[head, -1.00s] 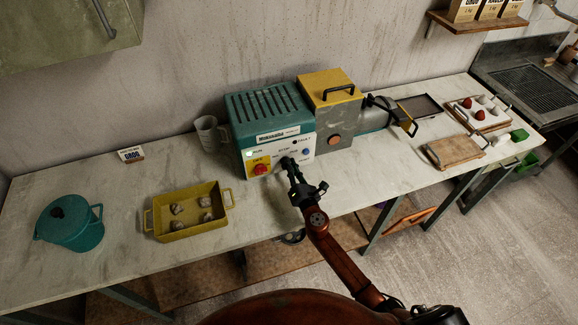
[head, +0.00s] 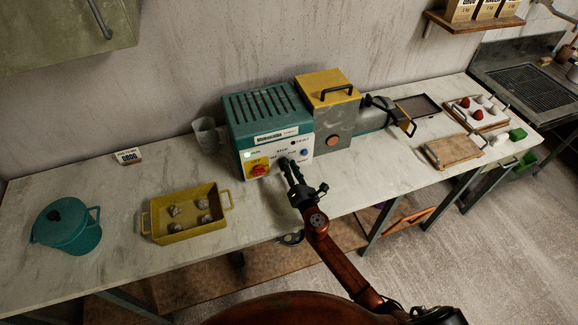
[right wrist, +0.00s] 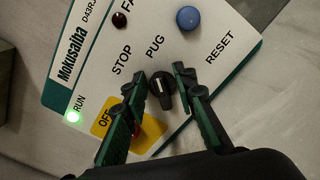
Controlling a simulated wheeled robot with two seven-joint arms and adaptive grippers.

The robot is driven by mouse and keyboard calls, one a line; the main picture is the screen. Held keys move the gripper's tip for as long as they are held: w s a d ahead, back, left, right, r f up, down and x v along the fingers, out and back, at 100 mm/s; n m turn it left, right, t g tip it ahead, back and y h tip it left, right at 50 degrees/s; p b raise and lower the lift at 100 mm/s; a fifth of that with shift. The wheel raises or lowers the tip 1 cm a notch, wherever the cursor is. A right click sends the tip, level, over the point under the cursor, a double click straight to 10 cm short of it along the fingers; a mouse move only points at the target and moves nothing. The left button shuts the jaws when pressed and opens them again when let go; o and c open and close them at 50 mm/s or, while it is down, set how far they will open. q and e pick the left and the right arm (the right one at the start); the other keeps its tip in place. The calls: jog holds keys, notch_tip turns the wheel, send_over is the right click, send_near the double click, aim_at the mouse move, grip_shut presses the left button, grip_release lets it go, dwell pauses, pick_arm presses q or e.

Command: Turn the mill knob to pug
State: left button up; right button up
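The teal and white mill (head: 268,115) stands on the bench against the wall. Its black knob (right wrist: 162,92) sits between STOP and PUG labels on the front panel, with a pale pointer line facing roughly up in the right wrist view. Exactly which label it points at is hard to tell. My right gripper (head: 285,163) is at the panel; in the right wrist view its two fingers (right wrist: 160,85) stand apart on either side of the knob. A narrow gap shows on the right side; contact on the left is unclear. My left gripper is not in view.
The green RUN light (right wrist: 72,116) is lit. A yellow OFF plate with a red switch (head: 259,170) is left of the knob, and a blue RESET button (right wrist: 189,18) is close by. A yellow tray (head: 187,231) and teal pot (head: 66,232) stand to the left.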

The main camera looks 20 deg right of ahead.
jog(key=s, duration=1.2)
jog(key=shift+d, duration=0.15)
jog(key=shift+d, duration=0.1)
